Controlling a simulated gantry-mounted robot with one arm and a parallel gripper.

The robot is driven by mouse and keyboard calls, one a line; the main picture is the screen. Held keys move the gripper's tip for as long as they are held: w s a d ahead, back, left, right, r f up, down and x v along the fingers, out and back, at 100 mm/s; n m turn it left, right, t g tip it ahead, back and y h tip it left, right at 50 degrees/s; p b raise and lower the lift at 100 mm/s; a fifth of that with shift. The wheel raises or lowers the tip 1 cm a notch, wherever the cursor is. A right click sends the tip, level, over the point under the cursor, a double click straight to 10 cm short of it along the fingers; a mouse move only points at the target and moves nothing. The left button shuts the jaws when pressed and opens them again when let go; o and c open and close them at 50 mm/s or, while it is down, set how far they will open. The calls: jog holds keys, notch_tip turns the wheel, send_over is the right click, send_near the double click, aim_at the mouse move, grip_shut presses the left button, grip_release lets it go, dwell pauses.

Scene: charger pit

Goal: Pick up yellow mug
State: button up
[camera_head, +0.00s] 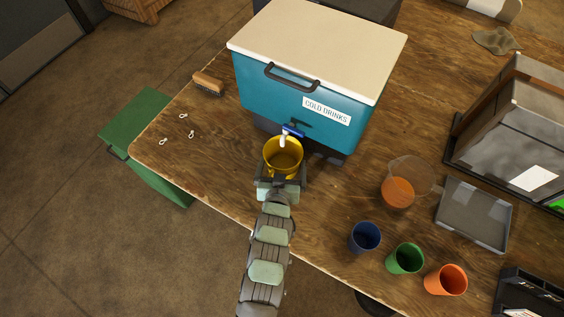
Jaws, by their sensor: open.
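The yellow mug (283,160) stands upright at the front of the teal drinks cooler, below its small blue and white tap (291,132). Its open top faces up toward the camera. My gripper (282,178) reaches in from the front edge of the table, at the near side of the mug. Its dark jaws are open and show on both sides of the mug's lower part. I cannot tell whether the jaws touch the mug. The mug's base and any handle are hidden.
The cooler (300,75) blocks the space behind the mug. To the right are a clear pitcher (410,175) with orange liquid, a grey tray (474,212), and blue (365,237), green (405,258) and orange (446,280) cups. A brush (208,83) lies left; the table's left front is mostly clear.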

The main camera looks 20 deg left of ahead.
jog(key=shift+c, duration=0.3)
jog(key=c, duration=1.4)
jog(key=shift+r, duration=0.25)
